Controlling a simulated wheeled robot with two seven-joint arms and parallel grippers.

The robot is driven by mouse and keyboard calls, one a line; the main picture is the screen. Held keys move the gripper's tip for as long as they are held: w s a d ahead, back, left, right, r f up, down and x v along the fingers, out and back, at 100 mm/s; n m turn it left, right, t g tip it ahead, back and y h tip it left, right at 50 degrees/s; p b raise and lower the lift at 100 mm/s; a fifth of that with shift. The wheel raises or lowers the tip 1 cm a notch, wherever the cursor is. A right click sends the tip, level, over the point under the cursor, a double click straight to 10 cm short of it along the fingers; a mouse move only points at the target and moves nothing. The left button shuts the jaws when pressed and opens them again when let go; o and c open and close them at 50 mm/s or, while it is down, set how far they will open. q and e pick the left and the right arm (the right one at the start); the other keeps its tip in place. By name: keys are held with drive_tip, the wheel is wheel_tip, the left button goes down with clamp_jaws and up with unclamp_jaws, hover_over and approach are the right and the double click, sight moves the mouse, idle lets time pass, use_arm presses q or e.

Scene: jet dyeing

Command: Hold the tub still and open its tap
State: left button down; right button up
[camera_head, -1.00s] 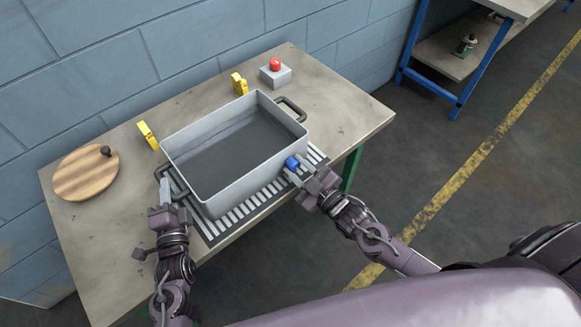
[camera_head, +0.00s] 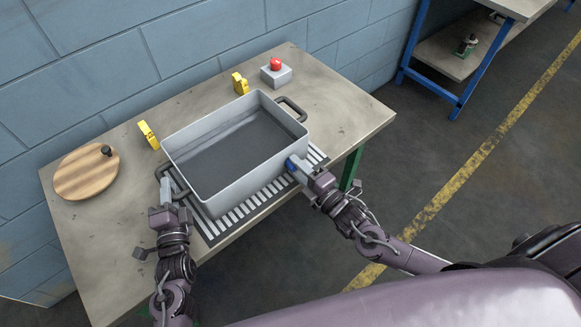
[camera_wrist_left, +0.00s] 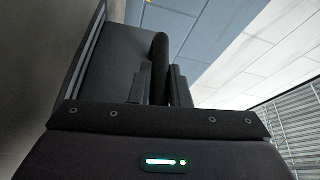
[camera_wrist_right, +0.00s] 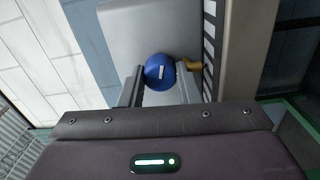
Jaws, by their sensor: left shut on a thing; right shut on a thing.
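The grey rectangular tub (camera_head: 245,176) sits upright on the workbench and looks empty inside, with a dark floor. My left gripper (camera_head: 166,184) is shut on the tub's dark left handle (camera_head: 178,183); the handle bar (camera_wrist_left: 160,62) shows between its fingers in the left wrist view. The blue tap knob (camera_head: 291,165) is on the tub's near right wall. My right gripper (camera_head: 296,168) is shut on it and partly hides it. In the right wrist view the round blue knob (camera_wrist_right: 159,72), with a white mark, sits between the fingers, beside a brass part (camera_wrist_right: 194,65).
A striped grate (camera_head: 250,204) lies beneath the tub's near side. Two yellow clamp-like pieces (camera_head: 148,135) (camera_head: 240,83) stand behind the tub. A grey box with a red button (camera_head: 276,72) is at the back. A round wooden lid (camera_head: 86,172) lies left. The bench's right end is clear.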

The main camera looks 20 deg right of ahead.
drive_tip(key=shift+n, duration=1.6)
drive_tip(key=o, duration=1)
drive_tip(key=shift+s, duration=0.15)
drive_tip(key=v, duration=1.1)
drive_tip(key=shift+s+d+f, duration=0.1)
drive_tip(key=shift+s+d, duration=0.1)
drive_tip(key=shift+s, duration=0.1)
